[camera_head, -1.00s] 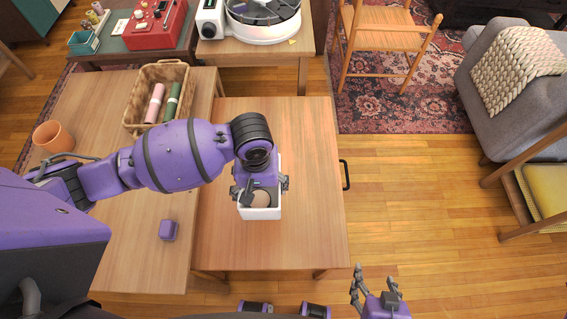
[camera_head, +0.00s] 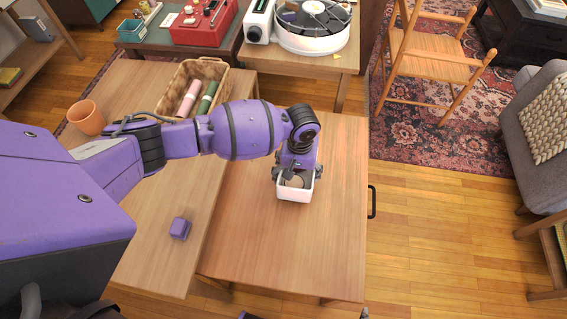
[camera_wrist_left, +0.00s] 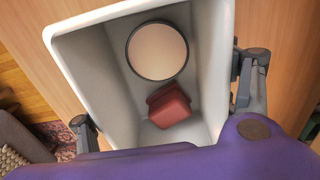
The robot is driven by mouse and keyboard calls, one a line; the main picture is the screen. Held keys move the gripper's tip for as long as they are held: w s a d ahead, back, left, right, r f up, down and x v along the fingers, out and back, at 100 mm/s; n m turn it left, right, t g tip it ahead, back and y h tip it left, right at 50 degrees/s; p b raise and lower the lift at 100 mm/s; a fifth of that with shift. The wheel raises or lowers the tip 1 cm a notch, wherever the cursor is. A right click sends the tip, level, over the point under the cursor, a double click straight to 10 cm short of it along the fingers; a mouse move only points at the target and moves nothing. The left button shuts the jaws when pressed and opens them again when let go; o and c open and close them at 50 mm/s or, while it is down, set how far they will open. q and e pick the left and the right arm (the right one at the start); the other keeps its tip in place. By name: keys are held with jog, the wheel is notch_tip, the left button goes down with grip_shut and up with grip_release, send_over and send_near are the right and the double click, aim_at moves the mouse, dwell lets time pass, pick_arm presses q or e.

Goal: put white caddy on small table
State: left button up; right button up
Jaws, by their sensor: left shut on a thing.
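The white caddy (camera_head: 295,194) is an open box in my left gripper (camera_head: 297,176), over the middle of a wooden table (camera_head: 250,245). The head view does not show clearly whether its base touches the top. In the left wrist view, the caddy's rim (camera_wrist_left: 90,75) and inside show, with a round tan disc (camera_wrist_left: 157,50) and a dark red block (camera_wrist_left: 168,105) in it. The left gripper's fingers (camera_wrist_left: 168,95) lie on either side of the caddy.
A longer table (camera_head: 150,262) adjoins on the left with a purple block (camera_head: 180,228), wicker basket (camera_head: 190,72) and terracotta pot (camera_head: 86,118). Behind, a small wooden table (camera_head: 330,62) bears a white round device (camera_head: 313,42). A wooden chair (camera_head: 425,60) stands back right.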

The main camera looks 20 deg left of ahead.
pick_arm(q)
jog(key=shift+w+d+f, duration=0.1)
jog(key=shift+w+f, duration=0.1)
jog(key=shift+f, duration=1.15)
jog(key=shift+f, duration=0.2)
jog(key=o, duration=1.3)
